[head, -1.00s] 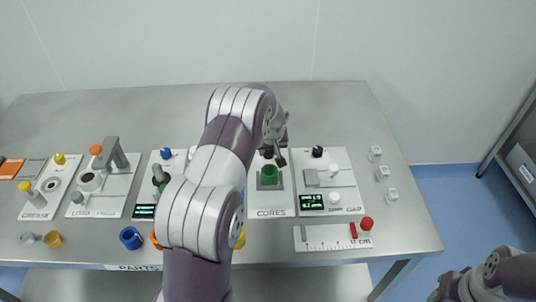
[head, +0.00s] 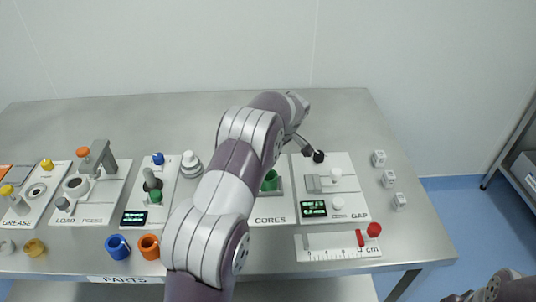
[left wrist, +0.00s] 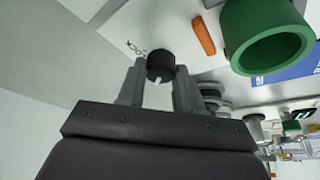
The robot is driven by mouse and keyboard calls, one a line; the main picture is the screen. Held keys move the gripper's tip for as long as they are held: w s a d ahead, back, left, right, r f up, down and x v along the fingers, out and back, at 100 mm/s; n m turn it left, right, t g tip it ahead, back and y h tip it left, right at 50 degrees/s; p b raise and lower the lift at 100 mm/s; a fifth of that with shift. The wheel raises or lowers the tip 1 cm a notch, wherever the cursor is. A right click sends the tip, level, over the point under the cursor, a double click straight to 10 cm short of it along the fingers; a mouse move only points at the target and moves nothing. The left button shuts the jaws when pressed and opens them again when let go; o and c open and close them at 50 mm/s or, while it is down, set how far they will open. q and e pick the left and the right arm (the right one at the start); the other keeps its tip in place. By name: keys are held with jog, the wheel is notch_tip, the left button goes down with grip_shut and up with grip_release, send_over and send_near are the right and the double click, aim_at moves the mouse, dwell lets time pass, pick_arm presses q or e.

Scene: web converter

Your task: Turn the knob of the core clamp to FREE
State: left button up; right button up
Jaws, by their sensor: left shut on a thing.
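The black knob (head: 319,157) stands at the top of the white panel marked GAP (head: 352,215). In the left wrist view the knob (left wrist: 160,66) sits between the fingertips, with a white pointer mark on it and lettering that seems to read LOCK beside it. My left gripper (head: 306,146) reaches over from the left and is shut on the knob; it also shows in the left wrist view (left wrist: 158,84). A green core (head: 269,181) stands on the CORES panel, partly behind my arm.
Three white blocks (head: 388,179) lie right of the panel. A ruler (head: 325,247) with red parts lies in front. A blue ring (head: 118,247) and an orange ring (head: 149,247) stand at the left front. The back of the table is clear.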

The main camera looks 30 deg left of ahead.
dwell(0.5)
pick_arm(q)
jog(key=o, duration=1)
jog(key=shift+o, duration=0.2)
jog(key=p+v, duration=0.9)
jog(key=v, duration=0.3)
jog(key=shift+d+r, duration=0.15)
jog(key=shift+r, duration=0.15)
jog(key=shift+w, duration=0.1)
